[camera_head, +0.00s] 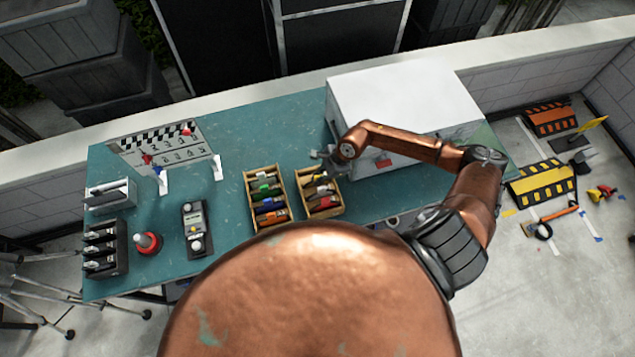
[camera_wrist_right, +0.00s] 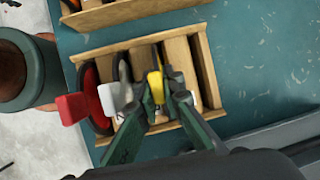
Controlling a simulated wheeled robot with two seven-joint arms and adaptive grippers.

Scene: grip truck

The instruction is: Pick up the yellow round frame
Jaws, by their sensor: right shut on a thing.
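The yellow round frame (camera_wrist_right: 155,88) stands edge-on in a slot of a small wooden tray (camera_wrist_right: 203,58) in the right wrist view. In the head view it is a small yellow spot (camera_head: 319,177) at the back of the right wooden tray (camera_head: 340,209). My right gripper reaches down over that tray (camera_head: 326,160). In the wrist view its green-edged fingers (camera_wrist_right: 162,92) are shut on the yellow frame, which still sits between the tray walls. Its lower part is hidden by the fingers. My left gripper does not show.
White (camera_wrist_right: 120,92) and red (camera_wrist_right: 76,107) handled pieces stand beside the frame in the tray. A second wooden tray (camera_head: 248,178) is to the left. A clapperboard (camera_head: 170,146) and dark devices stand on the left of the green table.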

